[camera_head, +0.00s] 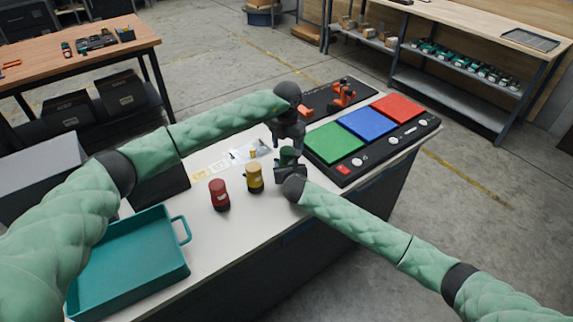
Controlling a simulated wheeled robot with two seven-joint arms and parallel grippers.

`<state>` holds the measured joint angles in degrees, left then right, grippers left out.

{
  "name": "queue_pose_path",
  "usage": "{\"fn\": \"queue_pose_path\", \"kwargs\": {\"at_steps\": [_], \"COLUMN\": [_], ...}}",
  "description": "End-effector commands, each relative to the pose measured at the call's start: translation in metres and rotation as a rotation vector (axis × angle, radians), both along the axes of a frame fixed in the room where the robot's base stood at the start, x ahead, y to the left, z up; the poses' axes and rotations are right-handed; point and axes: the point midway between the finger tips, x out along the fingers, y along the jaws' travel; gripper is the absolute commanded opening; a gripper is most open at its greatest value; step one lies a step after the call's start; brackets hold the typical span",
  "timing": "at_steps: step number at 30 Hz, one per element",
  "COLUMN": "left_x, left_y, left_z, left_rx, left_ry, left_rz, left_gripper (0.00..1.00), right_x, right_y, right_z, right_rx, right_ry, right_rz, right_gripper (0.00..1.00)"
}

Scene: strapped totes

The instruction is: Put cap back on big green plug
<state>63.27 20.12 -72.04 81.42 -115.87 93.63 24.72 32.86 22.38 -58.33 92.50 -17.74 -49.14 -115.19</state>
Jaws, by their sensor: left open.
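The big green plug (288,154) stands at the middle of the white table, partly hidden by my grippers. My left gripper (289,143) points down just above it, open. My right gripper (287,169) is low against the plug's near side; whether its fingers are closed on it is too small to tell. I cannot make out a separate green cap; the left gripper covers the plug's top area. A red plug (219,195) and a yellow plug (254,178) stand upright to the left.
A black panel with green (333,142), blue (368,122) and red (398,107) pads lies right of the grippers. A teal tray (182,264) sits at the table's left. Small labelled sheets (219,166) lie behind the plugs. An orange device (342,95) stands at the back.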

Motion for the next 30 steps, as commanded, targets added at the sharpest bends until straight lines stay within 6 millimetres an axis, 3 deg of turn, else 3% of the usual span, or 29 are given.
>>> {"fn": "queue_pose_path", "kwargs": {"at_steps": [18,30], "left_x": [0.001,0.001], "left_y": [0.0,0.0], "left_z": [0.101,0.114], "left_rx": [-0.001,0.001], "left_ry": [-0.002,0.001], "left_rz": [0.0,0.0], "left_gripper": [0.73,0.73], "right_x": [0.0,0.0], "right_y": [0.0,0.0], "right_z": [0.001,0.001], "right_rx": [0.0,0.0], "right_ry": [-0.001,-0.001], "right_rz": [0.0,0.0], "right_gripper": [0.0,0.0]}}
